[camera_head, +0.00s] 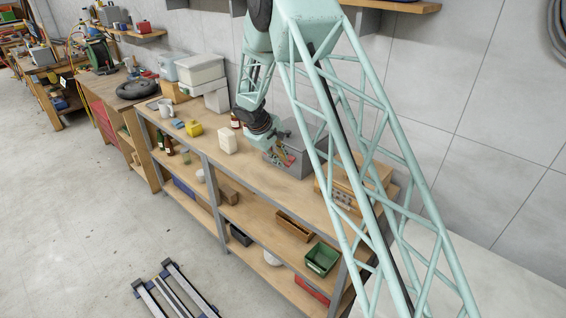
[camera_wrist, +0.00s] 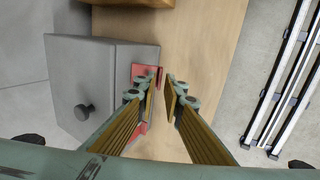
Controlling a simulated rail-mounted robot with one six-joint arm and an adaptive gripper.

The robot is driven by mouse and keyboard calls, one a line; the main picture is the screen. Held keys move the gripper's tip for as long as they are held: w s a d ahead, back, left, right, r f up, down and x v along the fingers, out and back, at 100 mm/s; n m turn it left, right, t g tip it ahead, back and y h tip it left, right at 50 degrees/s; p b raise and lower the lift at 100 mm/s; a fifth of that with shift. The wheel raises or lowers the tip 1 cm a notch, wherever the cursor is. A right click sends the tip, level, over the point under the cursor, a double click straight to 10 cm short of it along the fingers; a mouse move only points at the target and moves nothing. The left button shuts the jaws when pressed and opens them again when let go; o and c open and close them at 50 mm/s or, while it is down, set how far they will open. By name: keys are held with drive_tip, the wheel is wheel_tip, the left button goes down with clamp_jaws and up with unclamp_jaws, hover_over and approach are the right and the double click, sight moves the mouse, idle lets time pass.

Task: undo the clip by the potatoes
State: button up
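My gripper (camera_wrist: 161,84) points down beside a grey box with a dark knob. Its two fingers are apart, with a narrow gap and bare wood showing between them. A red piece (camera_wrist: 140,72), possibly the clip, lies against the box's side, behind and beside the left finger, which hides part of it. I cannot tell whether the finger touches it. In the head view my gripper (camera_head: 279,157) is low over the bench by the grey box, with red showing at its tips. I cannot make out potatoes in either view.
The grey box (camera_wrist: 82,80) stands close on the gripper's left. A wooden drawer box (camera_head: 350,185) stands to the right on the bench (camera_head: 258,178). A cream block (camera_head: 227,139), a yellow item (camera_head: 195,129) and bottles are to the left. The bench's front strip is clear.

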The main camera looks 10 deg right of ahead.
drive_tip(key=shift+x, duration=1.05)
clamp_jaws()
drive_tip(key=shift+f+b, duration=0.1)
drive_tip(key=shift+b, duration=0.2)
